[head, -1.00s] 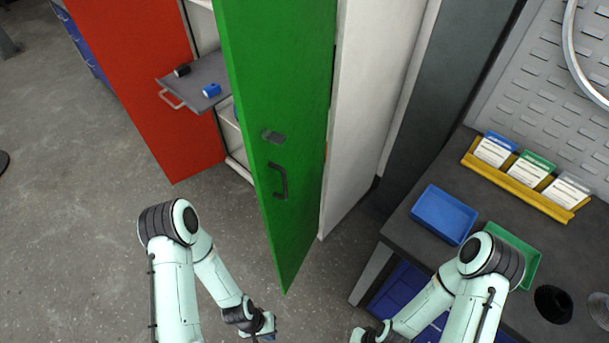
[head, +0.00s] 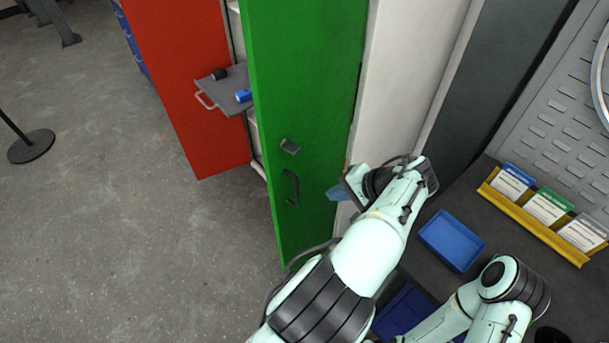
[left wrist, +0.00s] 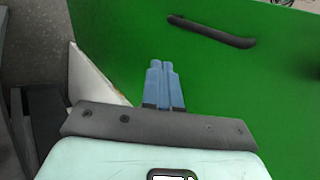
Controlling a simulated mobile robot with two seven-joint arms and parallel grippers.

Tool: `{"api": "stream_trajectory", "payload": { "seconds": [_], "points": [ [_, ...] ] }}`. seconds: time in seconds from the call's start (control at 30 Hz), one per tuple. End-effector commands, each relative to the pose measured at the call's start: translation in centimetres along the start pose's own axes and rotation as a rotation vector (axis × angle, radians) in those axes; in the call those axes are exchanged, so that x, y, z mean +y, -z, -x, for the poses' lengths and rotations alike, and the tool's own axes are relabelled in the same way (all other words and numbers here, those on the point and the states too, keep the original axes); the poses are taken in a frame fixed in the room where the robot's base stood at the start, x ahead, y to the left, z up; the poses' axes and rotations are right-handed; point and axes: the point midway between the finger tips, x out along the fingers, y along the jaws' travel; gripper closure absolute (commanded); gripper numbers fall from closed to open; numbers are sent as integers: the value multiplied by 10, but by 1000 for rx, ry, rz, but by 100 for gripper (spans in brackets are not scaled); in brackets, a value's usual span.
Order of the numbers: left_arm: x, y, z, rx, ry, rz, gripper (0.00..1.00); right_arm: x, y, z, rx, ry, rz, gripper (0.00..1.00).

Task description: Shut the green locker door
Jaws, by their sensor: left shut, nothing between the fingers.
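The green locker door (head: 305,70) stands open in the head view, with a dark handle (head: 291,188) and a small dark latch plate (head: 290,146) on its face. My left gripper (head: 335,193) is shut and empty, in front of the door's lower right part, near the white locker side. In the left wrist view the shut blue fingers (left wrist: 164,75) point at the green door face (left wrist: 240,90), with the dark handle (left wrist: 211,32) beyond them. I cannot tell whether the fingertips touch the door. My right gripper is outside the view; only part of that arm shows.
A red door (head: 185,80) stands open at the left. A grey pull-out shelf (head: 226,92) with a blue and a black item sticks out between the doors. A workbench with a blue tray (head: 452,240) and a yellow card rack (head: 535,218) is at right.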

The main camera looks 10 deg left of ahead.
Motion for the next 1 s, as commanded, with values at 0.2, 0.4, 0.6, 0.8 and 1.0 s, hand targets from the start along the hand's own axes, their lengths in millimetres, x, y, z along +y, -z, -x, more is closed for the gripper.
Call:
{"api": "stream_trajectory", "payload": {
  "seconds": [0.2, 0.4, 0.6, 0.8, 1.0],
  "points": [
    [-24, -9, 58, 29, 81, 54, 100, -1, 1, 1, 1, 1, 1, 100],
    [-26, -10, 33, 24, 81, 55, 100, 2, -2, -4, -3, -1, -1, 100],
    [-28, -8, -10, 23, 80, 54, 100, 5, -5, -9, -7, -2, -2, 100],
    [-38, -7, -47, 26, 80, 55, 100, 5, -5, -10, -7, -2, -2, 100],
    [-56, -7, -62, 29, 79, 54, 100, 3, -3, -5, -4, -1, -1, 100]
  ]
}}
